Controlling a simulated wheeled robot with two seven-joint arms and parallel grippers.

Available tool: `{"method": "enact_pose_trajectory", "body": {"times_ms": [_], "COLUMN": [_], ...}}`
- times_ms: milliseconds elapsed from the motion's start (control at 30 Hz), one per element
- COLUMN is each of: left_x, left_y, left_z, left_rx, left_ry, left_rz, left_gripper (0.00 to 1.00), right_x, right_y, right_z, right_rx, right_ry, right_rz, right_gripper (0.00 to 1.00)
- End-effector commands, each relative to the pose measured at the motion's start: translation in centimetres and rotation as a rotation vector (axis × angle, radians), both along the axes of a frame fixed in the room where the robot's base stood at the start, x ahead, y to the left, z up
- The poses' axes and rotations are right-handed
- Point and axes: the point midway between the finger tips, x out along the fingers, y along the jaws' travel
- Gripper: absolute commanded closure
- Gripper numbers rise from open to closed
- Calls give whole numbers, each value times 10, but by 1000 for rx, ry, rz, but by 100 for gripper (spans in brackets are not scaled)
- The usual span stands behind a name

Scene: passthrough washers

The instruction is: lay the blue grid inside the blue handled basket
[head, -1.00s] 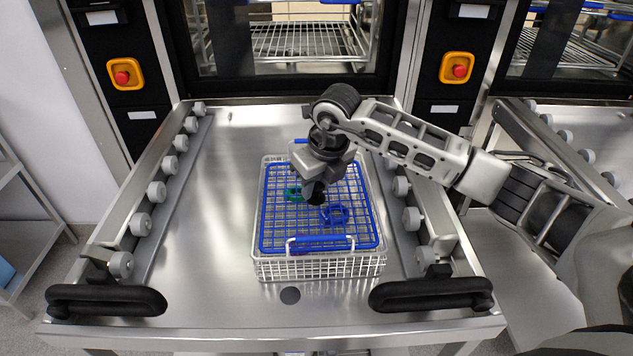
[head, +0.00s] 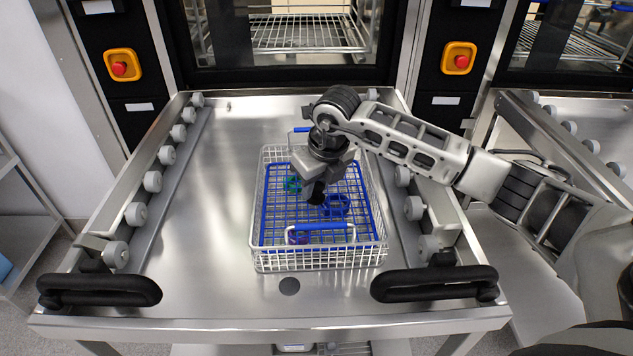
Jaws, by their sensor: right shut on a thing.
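The blue grid (head: 263,206) has a blue frame with blue crossbars and lies flat within the walls of the wire basket (head: 320,262). The basket is pale wire with blue handles, the front one (head: 322,227) showing over the grid's front part. My right gripper (head: 315,192) points down at the middle of the grid and is shut on it. The gripper hides the exact grip and part of the grid. Whether the grid rests on the contents below cannot be told. My left gripper is out of view.
A green item (head: 292,184), a blue item (head: 337,204) and a purple item (head: 298,237) show through the grid. The basket stands on a steel table (head: 200,285) with side rollers (head: 135,213) and black front handles (head: 100,290). A washer door is behind.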

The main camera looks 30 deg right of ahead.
Motion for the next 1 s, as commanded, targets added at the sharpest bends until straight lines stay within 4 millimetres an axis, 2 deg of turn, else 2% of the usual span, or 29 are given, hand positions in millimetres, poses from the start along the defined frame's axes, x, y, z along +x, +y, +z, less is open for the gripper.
{"method": "enact_pose_trajectory", "body": {"times_ms": [267, 300, 367, 1000], "left_x": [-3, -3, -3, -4], "left_y": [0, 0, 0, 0], "left_z": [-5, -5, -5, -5], "left_rx": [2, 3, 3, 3], "left_ry": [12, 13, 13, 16], "left_rz": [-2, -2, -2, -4], "left_gripper": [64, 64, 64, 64], "right_x": [0, 0, 0, 0], "right_y": [0, 0, 0, 0], "right_z": [-1, -1, -1, -1], "right_rx": [0, 0, 0, 0], "right_ry": [-2, -2, -2, 0], "right_rz": [0, 0, 0, 0], "right_gripper": [100, 61, 46, 46]}}
